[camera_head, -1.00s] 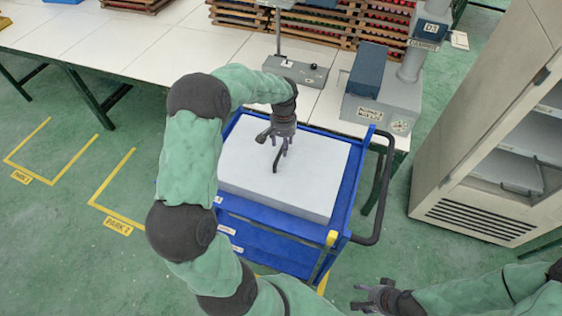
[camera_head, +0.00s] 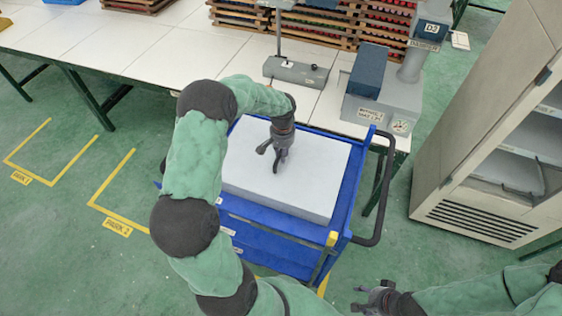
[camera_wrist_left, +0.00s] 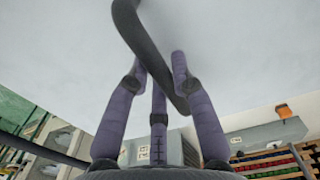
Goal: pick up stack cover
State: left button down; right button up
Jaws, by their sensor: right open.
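The stack cover is a large white slab (camera_head: 318,190) lying flat on the blue cart (camera_head: 340,215). It fills most of the left wrist view (camera_wrist_left: 240,50). Its dark curved handle (camera_wrist_left: 148,48) runs between the purple fingers of my left gripper (camera_wrist_left: 157,68) in that view. In the head view the left gripper (camera_head: 272,160) is low over the middle of the cover. Its fingers are apart around the handle, not visibly closed on it. The handle is largely hidden by the gripper in the head view. My right gripper (camera_head: 368,298) is open and empty at the bottom, away from the cart.
A white-topped table (camera_head: 140,45) stands behind the cart, with grey equipment (camera_head: 372,105) and stacked wooden crates (camera_head: 350,25). The cart's dark push handle (camera_head: 383,200) is on its right. A pale cabinet (camera_head: 490,120) stands further right. Green floor is clear at left.

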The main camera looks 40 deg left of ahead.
pick_arm(q)
jog(key=shift+r, duration=0.1)
notch_tip(320, 180, up, 10)
jog(key=shift+f+p, duration=0.1)
jog(key=shift+p, duration=0.45)
dwell(0.3)
notch_tip(320, 180, up, 9)
jog(key=p, duration=0.6)
dwell(0.5)
